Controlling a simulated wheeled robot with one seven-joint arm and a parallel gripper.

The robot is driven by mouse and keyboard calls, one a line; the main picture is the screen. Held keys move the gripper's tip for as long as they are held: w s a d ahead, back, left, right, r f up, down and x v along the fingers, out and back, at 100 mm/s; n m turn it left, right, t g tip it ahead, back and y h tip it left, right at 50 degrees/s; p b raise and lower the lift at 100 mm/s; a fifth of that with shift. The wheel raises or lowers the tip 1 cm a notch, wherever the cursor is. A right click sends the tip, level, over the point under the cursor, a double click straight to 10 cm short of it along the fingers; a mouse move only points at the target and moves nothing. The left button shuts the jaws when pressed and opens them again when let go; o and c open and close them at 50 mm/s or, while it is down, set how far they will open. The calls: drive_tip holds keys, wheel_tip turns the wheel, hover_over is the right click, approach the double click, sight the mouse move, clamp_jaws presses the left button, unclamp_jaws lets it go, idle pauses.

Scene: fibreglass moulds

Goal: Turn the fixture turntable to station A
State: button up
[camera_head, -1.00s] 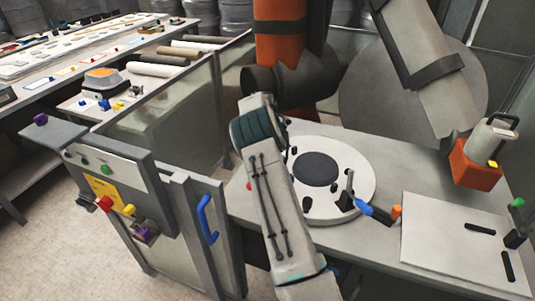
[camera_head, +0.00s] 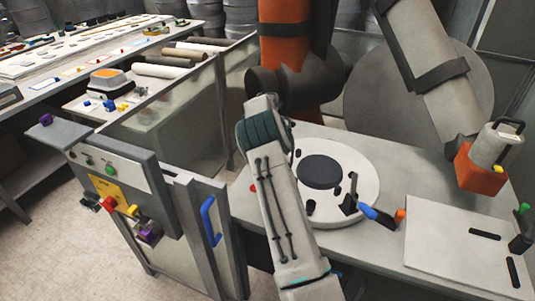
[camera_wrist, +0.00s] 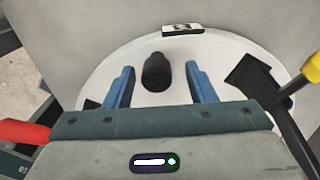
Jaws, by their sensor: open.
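The fixture turntable is a round white disc (camera_head: 362,190) with a dark round centre, on the grey bench at the middle right of the head view. Several black pegs and a black clamp stand on or at it. In the wrist view, the white disc (camera_wrist: 215,60) fills the middle. A black upright peg (camera_wrist: 157,72) stands between the blue fingers of my gripper (camera_wrist: 160,88), which are open and apart from it on both sides. A small black-and-white plate (camera_wrist: 183,31) lies at the disc's far edge; its mark is too small to read. My arm hides the disc's left part in the head view.
A blue-handled lever (camera_head: 377,215) sticks out at the disc's right front. A white board (camera_head: 440,245) with black bars lies to the right. An orange-based device (camera_head: 480,167) stands behind it. A control box (camera_head: 115,180) and blue door handle (camera_head: 209,221) are at the left.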

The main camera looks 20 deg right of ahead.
wheel_tip(320, 180, up, 13)
drive_tip(key=b, duration=0.1)
drive_tip(key=shift+r, duration=0.2)
idle(0.4)
